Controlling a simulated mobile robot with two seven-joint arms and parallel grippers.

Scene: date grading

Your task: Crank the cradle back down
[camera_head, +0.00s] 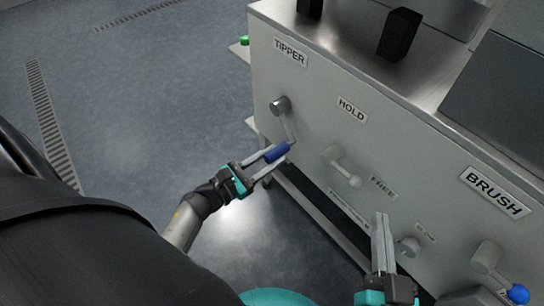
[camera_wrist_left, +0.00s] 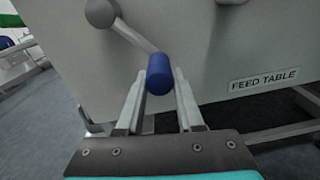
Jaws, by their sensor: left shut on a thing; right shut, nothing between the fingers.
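The tipper crank (camera_head: 288,122) is on the machine's front panel under the TIPPER label (camera_head: 290,51). Its arm slants down to the right from the round hub, ending in a blue handle (camera_head: 277,152). My left gripper (camera_head: 279,154) is shut on the blue handle. In the left wrist view the blue handle (camera_wrist_left: 159,75) sits between the two fingers, with the crank arm (camera_wrist_left: 135,36) running up-left to the grey hub. My right gripper (camera_head: 381,222) is shut and empty, in front of the panel's lower right part. The cradle cannot be made out.
A HOLD lever (camera_head: 345,167) with a pale knob sits right of the crank. A BRUSH crank with a blue knob (camera_head: 518,294) is at lower right. Black blocks (camera_head: 399,34) stand on the machine top. Open floor (camera_head: 150,110) lies to the left.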

